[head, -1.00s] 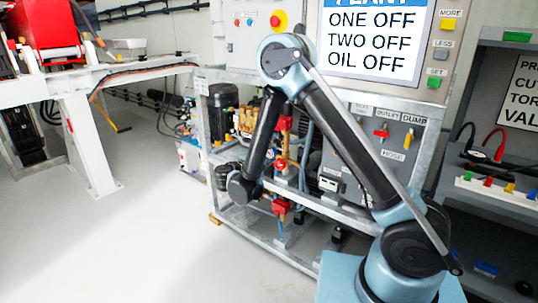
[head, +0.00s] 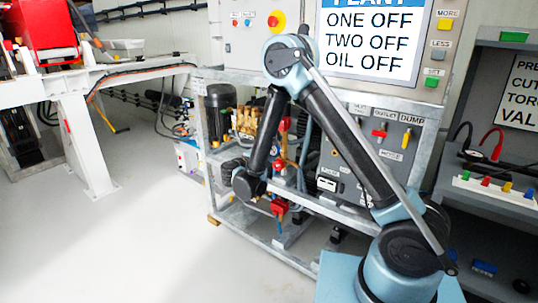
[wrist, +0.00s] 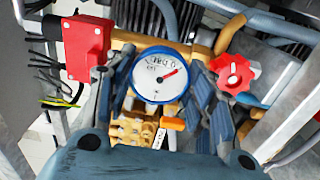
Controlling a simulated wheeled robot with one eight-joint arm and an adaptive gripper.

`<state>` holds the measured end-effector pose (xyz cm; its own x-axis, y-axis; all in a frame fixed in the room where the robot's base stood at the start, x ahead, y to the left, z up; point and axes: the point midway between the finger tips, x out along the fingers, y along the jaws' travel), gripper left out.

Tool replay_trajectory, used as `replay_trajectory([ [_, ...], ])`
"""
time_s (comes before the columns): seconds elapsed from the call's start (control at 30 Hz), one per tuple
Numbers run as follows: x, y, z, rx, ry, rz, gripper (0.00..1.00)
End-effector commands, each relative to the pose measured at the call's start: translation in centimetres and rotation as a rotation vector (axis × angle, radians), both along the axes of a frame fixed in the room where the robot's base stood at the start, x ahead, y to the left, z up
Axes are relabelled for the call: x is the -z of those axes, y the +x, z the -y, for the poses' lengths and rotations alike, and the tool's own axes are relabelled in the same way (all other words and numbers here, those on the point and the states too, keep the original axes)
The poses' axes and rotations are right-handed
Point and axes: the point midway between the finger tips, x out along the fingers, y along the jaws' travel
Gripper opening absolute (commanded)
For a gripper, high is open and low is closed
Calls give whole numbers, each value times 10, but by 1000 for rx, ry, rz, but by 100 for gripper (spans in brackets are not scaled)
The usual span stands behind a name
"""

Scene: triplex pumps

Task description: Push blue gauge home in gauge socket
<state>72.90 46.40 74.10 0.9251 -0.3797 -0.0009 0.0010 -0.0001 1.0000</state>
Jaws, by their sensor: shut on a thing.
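Brass pump parts (wrist: 130,128) lie just below the gauge. In the head view my gripper and the gauge cannot be made out behind my arm.
A red box (wrist: 86,47) is close to the left finger and a red handwheel (wrist: 235,73) close to the right one. Hoses pass above the gauge. In the head view the pump stands in a grey metal frame (head: 300,255), with clear floor (head: 120,245) to the left.

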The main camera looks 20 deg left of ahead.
Motion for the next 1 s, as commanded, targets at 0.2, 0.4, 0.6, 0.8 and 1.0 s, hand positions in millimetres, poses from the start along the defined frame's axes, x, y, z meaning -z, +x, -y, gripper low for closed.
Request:
replay_trajectory([
  [0.2, 0, 12, 6, 2, 0, 0, 6],
  [0.4, 0, 15, 7, 1, 0, 0, 6],
  [0.6, 0, 15, 8, 2, 0, 0, 6],
  [0.8, 0, 15, 8, 3, 0, 0, 6],
  [1.0, -1, 15, 8, 3, 0, 0, 6],
])
